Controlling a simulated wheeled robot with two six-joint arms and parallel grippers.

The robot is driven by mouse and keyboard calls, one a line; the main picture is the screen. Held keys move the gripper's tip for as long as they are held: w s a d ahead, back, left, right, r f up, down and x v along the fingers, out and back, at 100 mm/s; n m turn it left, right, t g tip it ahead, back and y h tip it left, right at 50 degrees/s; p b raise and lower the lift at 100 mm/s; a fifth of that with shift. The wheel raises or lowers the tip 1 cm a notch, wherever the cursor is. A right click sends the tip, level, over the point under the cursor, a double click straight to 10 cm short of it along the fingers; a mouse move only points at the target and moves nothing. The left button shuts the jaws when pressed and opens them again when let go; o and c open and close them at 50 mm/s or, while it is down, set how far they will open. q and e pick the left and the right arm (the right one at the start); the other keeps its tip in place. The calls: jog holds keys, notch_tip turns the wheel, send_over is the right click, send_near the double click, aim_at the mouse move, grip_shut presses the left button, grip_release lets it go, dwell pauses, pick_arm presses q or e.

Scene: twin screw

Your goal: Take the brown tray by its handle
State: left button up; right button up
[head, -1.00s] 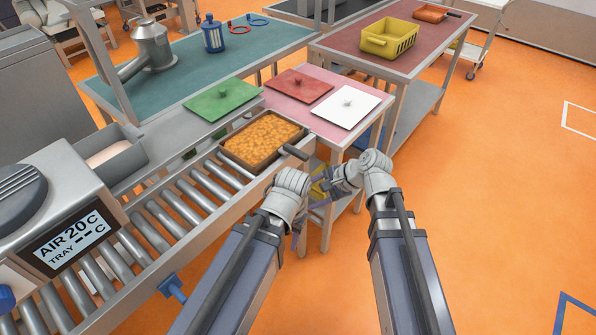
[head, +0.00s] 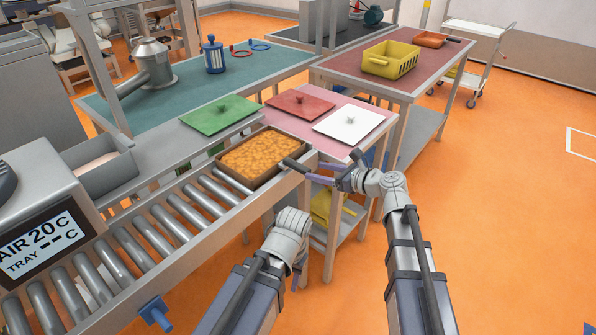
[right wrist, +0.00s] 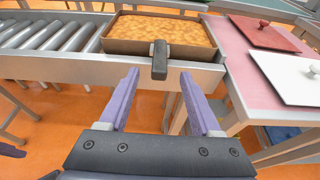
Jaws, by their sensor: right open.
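The brown tray (head: 265,177), filled with orange-brown food, sits at the end of the roller conveyor. Its dark handle (head: 296,164) sticks out over the conveyor's near edge. In the right wrist view the handle (right wrist: 159,60) lies just ahead of my right gripper (right wrist: 158,75), about centred between its two purple fingers. My right gripper (head: 324,173) is open and empty, and the fingers appear short of the handle. My left gripper (head: 297,268) hangs low beside the conveyor, mostly hidden by its own wrist; its jaws cannot be made out.
A pink table (head: 275,121) right of the tray carries a red lid (head: 300,107) and a white lid (head: 348,122). A green lid (head: 220,117) lies behind the tray. A yellow basket (head: 390,62) stands on the farther table. Open orange floor lies to the right.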

aim_at(298, 165)
jog(key=b+x, duration=0.2)
jog(key=x, duration=0.6)
jog(key=shift+w+a+f, duration=0.15)
jog(key=shift+w+a, duration=0.05)
jog(key=shift+a, duration=0.1)
jog(key=shift+c, duration=0.3)
jog(key=c, duration=0.4)
jog(key=shift+c, duration=0.3)
jog(key=c, duration=0.3)
grip_shut()
